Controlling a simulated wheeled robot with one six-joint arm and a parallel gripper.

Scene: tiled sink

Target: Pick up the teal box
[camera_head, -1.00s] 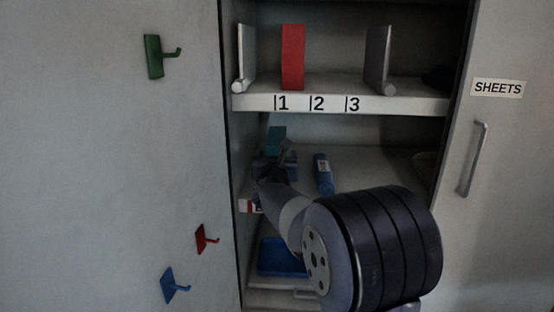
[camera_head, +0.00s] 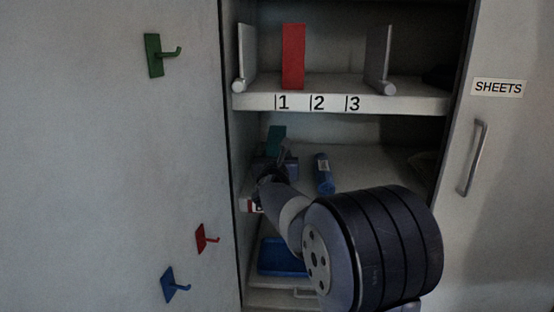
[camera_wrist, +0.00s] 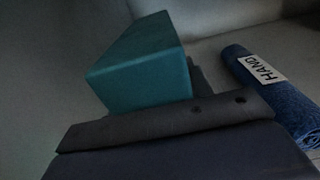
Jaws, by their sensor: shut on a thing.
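The teal box (camera_head: 276,140) stands on the middle shelf of the open cabinet, towards its left side. My gripper (camera_head: 277,158) is at the box, and its dark body hides the lower part of it. In the wrist view the teal box (camera_wrist: 146,68) rises just beyond the dark edge of my gripper, close to the camera. My gripper is shut on the box. The far finger and the box's base are hidden, so I cannot tell whether the box touches the shelf.
A rolled blue towel (camera_head: 324,174) with a white label lies right of my gripper; it also shows in the wrist view (camera_wrist: 262,88). The upper shelf (camera_head: 340,102) holds a red box (camera_head: 293,56) between two dividers. A blue tray (camera_head: 283,257) lies below. The cabinet's left wall is close.

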